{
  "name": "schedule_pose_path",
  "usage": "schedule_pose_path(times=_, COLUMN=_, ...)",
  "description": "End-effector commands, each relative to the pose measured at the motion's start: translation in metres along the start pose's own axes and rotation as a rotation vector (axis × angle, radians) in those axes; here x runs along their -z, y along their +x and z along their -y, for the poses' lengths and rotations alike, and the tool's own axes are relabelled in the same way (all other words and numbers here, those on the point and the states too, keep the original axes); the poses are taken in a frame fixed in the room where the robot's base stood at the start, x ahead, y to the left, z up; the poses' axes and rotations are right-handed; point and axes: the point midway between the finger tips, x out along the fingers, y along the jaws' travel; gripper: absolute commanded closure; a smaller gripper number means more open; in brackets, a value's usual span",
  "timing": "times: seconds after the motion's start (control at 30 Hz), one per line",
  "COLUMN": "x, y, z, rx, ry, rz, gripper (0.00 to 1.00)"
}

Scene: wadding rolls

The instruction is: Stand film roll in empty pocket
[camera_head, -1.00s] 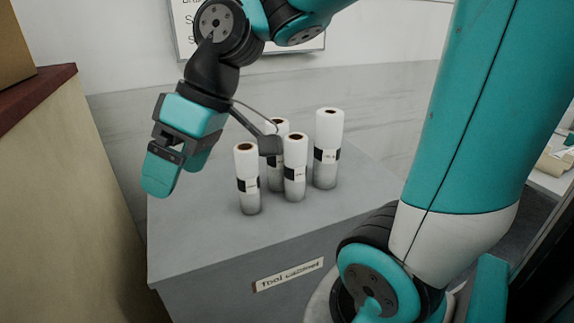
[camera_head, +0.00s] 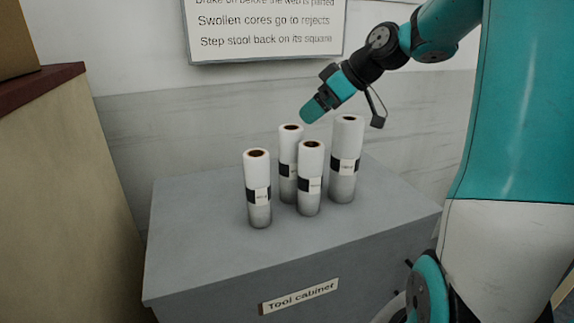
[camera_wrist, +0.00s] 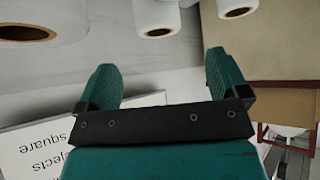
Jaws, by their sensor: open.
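Several white film rolls with dark bands and labels stand upright on a grey tool cabinet (camera_head: 200,245). They are a left roll (camera_head: 257,175), a rear roll (camera_head: 288,150), a front middle roll (camera_head: 309,200) and a taller right roll (camera_head: 345,140). My gripper (camera_head: 312,112) is above and behind them, tilted down to the left, apart from them as far as I can tell. In the wrist view my gripper (camera_wrist: 163,68) is open with nothing between its fingers. Roll ends show along that view's top edge. I cannot make out an empty pocket.
A white notice board (camera_head: 265,30) hangs on the wall behind the cabinet. A beige unit with a dark red top edge (camera_head: 40,85) stands at the left. The cabinet top is clear at the left and front of the rolls.

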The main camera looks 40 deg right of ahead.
Motion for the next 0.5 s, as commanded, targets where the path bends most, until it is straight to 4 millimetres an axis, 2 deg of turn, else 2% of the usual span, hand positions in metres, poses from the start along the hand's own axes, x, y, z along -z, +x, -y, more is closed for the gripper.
schedule_pose_path(times=0.1, x=0.001, y=0.023, z=0.001, rx=0.005, ry=0.002, rz=0.002, gripper=0.07)
schedule_pose_path(times=0.2, x=0.000, y=0.037, z=-0.001, rx=0.001, ry=0.002, rz=0.000, gripper=0.07)
schedule_pose_path(times=0.37, x=-0.001, y=0.047, z=-0.002, rx=-0.002, ry=0.004, rz=0.000, gripper=0.07)
schedule_pose_path(times=0.5, x=0.000, y=0.063, z=-0.002, rx=0.003, ry=0.004, rz=0.003, gripper=0.07)
